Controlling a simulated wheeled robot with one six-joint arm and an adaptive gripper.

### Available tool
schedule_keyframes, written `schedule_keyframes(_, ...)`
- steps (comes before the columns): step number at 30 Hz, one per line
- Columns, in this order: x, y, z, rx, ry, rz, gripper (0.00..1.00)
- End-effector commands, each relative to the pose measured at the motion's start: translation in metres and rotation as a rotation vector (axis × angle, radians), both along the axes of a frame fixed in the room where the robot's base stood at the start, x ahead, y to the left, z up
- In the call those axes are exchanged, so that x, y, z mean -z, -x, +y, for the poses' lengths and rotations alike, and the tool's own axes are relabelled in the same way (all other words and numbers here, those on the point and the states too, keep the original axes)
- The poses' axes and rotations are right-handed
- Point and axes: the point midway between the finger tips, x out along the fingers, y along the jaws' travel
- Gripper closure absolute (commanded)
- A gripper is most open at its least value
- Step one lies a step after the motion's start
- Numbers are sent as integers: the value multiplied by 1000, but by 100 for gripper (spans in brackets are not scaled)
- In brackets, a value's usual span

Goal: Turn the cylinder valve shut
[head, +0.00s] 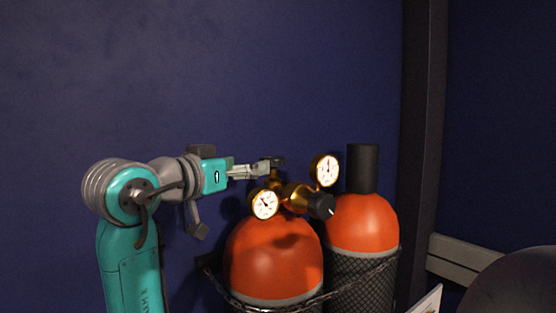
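In the head view an orange gas cylinder (272,258) stands upright with a brass valve and regulator (293,194) on its top. A small dark valve handwheel (276,161) shows at the top of the brass fitting. My gripper (263,169) reaches in from the left, level, with its fingertips at the handwheel. The fingers overlap the handwheel's left side in the picture. I cannot tell whether they touch or grip it. Two round white gauges, a lower one (264,204) and an upper one (327,170), and a black knob (321,206) sit on the regulator.
A second orange cylinder (362,222) with a black cap (363,168) stands behind to the right. A chain (350,287) runs across both cylinders. A dark post (424,130) and a grey rail (470,257) are at the right. Space above the cylinders is free before the blue wall.

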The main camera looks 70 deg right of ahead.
Motion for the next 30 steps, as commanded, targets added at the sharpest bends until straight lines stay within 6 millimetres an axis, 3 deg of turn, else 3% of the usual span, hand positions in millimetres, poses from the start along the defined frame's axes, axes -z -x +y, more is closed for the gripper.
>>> schedule_keyframes(15,0,15,-81,2,2,1,19)
schedule_keyframes(21,0,17,-95,0,2,1,19)
schedule_keyframes(30,0,17,-97,-2,2,1,19)
